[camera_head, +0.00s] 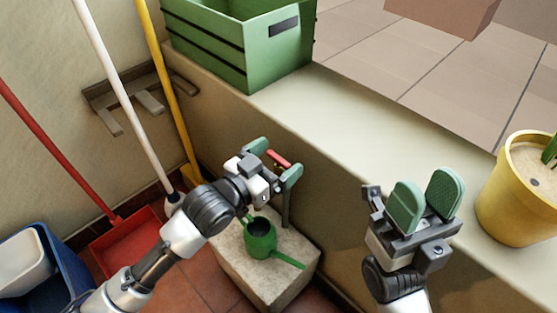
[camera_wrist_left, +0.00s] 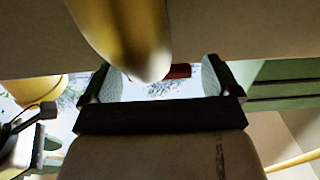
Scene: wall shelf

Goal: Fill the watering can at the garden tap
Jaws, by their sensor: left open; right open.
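The green watering can (camera_head: 259,243) stands upright on a pale stone block (camera_head: 240,277), its spout pointing to the lower right. The red tap handle (camera_head: 279,160) is at the wall above the can. My left gripper (camera_head: 275,161) is open, with its fingers on either side of the red handle; I cannot tell whether they touch it. In the left wrist view the handle (camera_wrist_left: 179,71) shows between the open fingers, behind a blurred yellowish rounded shape. The tap body is mostly hidden in the head view. My right gripper (camera_head: 425,202) is open and empty near the ledge.
A green crate (camera_head: 238,45) stands on the ledge (camera_head: 345,118) at the back. A yellow pot (camera_head: 515,205) stands at its right end. Long-handled tools lean by a wall rack (camera_head: 125,92). A red dustpan (camera_head: 122,240) and blue bucket (camera_head: 60,270) are at left.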

